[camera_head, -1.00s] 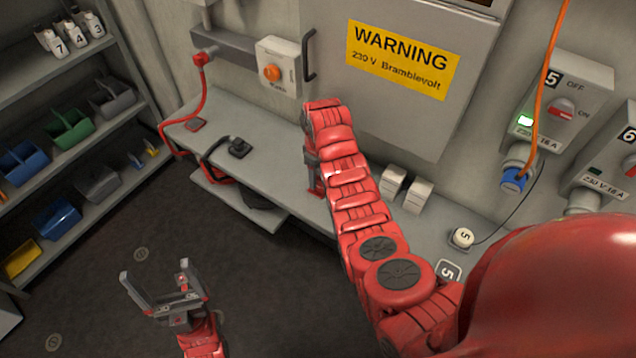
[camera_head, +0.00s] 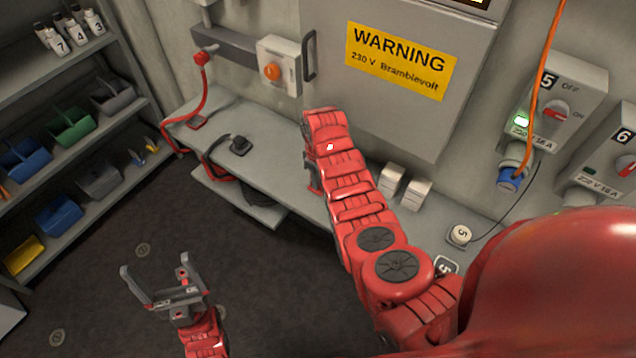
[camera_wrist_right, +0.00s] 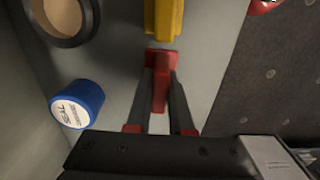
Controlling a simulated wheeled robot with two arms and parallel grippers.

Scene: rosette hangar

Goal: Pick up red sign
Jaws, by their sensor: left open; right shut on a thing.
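In the right wrist view, a narrow red piece with a wider top (camera_wrist_right: 160,88) stands between the fingers of my right gripper (camera_wrist_right: 160,110). It looks like the red sign, but no lettering can be read. The right gripper is shut on it, over the grey bench. In the head view my right arm reaches over the bench and hides most of this gripper and the red piece. My left gripper (camera_head: 160,280) is open and empty above the dark floor, left of the bench.
In the right wrist view, a yellow object (camera_wrist_right: 165,18) is just beyond the red piece. A blue-sided cylinder (camera_wrist_right: 76,103) and a dark ring (camera_wrist_right: 62,20) are at left. Shelves (camera_head: 95,150) stand left.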

